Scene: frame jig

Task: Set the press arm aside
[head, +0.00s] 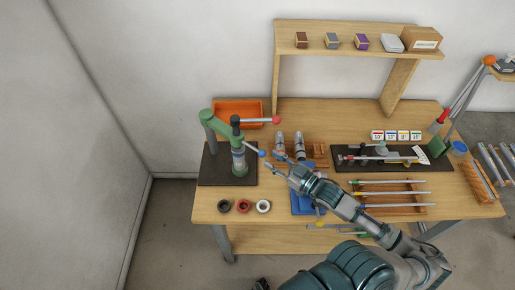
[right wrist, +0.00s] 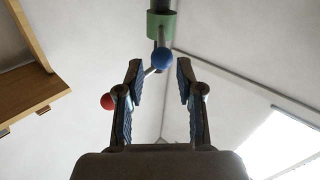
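The green press (head: 226,133) stands on a dark base plate at the left of the workbench. One grey lever ends in a red ball (head: 276,120) and points right. A second, lower lever ends in a blue ball (head: 262,153). My right gripper (head: 275,165) is open beside the blue ball, just to its lower right. In the right wrist view the blue ball (right wrist: 162,58) shows between and beyond the open fingers (right wrist: 160,85), with the green press part (right wrist: 161,24) behind it. The red ball (right wrist: 107,101) shows at the left finger. My left gripper is not in view.
An orange bin (head: 238,111) stands behind the press. Three rings (head: 244,206) lie at the bench's front edge. Two grey cylinders (head: 299,146) stand behind my right gripper, and a blue block (head: 302,205) lies under my forearm. A raised shelf (head: 340,47) spans the back.

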